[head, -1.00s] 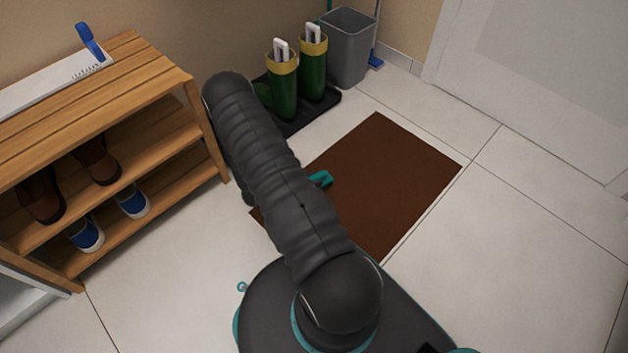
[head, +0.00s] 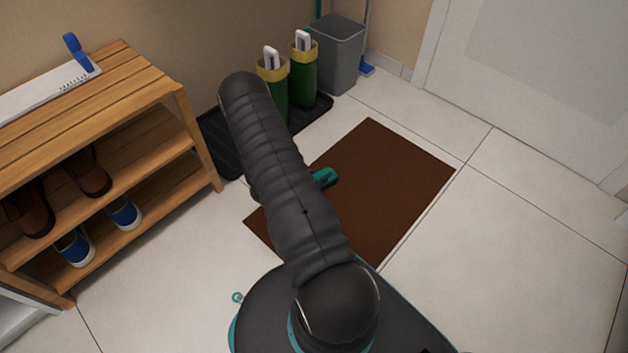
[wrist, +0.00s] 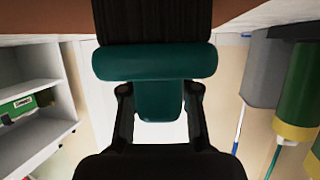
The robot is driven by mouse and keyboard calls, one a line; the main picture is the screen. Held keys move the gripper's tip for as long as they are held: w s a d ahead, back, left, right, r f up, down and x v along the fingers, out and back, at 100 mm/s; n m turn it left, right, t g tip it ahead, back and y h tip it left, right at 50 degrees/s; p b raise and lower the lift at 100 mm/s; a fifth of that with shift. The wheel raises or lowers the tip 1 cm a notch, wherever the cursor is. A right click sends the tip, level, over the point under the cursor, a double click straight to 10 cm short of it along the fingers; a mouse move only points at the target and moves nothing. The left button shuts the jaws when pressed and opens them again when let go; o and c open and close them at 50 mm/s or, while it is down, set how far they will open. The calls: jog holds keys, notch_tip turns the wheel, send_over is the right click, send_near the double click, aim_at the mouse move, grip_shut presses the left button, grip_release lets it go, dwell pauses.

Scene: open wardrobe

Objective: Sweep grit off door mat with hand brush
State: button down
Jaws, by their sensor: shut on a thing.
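The brown door mat (head: 392,190) lies flat on the tiled floor in the head view. The hand brush has a teal handle (head: 325,178), which shows over the mat just right of my arm. In the wrist view the brush (wrist: 155,62) fills the upper middle, its dark bristles pointing up in the picture toward the brown mat strip (wrist: 255,14). My gripper (wrist: 160,102) is shut on the brush handle. My arm hides the gripper in the head view. Whether the bristles touch the mat cannot be told. No grit can be made out.
Green boots (head: 303,82) stand on a black tray (head: 222,150) behind the mat, beside a grey bin (head: 337,55). A wooden shoe rack (head: 150,95) stands at left, a white door (head: 540,90) at right. Bare tiles (head: 500,240) lie right of the mat.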

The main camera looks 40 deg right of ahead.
aim_at(326, 170)
jog(key=shift+w+d+r, duration=0.1)
jog(key=shift+w+d, duration=0.05)
jog(key=shift+d, duration=2.2)
jog(key=shift+w+d+f, duration=0.1)
jog(key=shift+w+d, duration=0.05)
jog(key=shift+d, duration=1.7)
jog(key=shift+w+d+f, duration=0.1)
jog(key=shift+w+d, duration=0.05)
jog(key=shift+d, duration=1.65)
jog(key=shift+w+d, duration=0.15)
jog(key=shift+d, duration=1.6)
jog(key=shift+w+d, duration=0.15)
jog(key=shift+d, duration=1.6)
jog(key=shift+w+d, duration=0.15)
jog(key=shift+d, duration=1.6)
